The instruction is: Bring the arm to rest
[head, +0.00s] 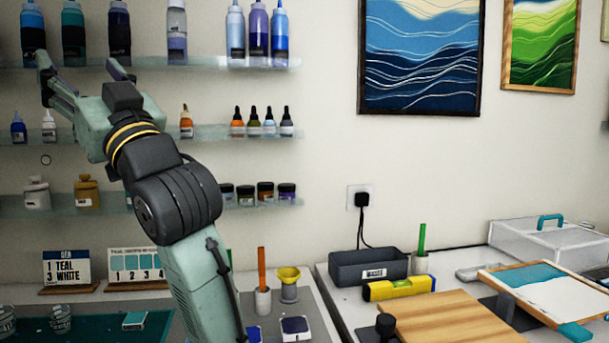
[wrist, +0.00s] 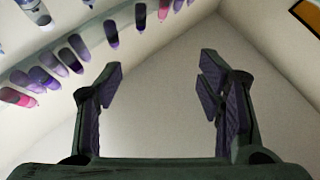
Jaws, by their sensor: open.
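My gripper (wrist: 160,85) is open and empty in the wrist view, with its two dark, purple-padded fingers wide apart and bare wall between them. In the head view my gripper (head: 82,72) is raised at the upper left, in front of the wall shelves and near the top-shelf bottles. My arm rises from the bottom of the picture and leans up to the left. I cannot tell the exact gap between the fingers and the bottles.
Bottles (head: 258,32) line the top shelf, with droppers (head: 254,122) and jars (head: 265,191) below.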

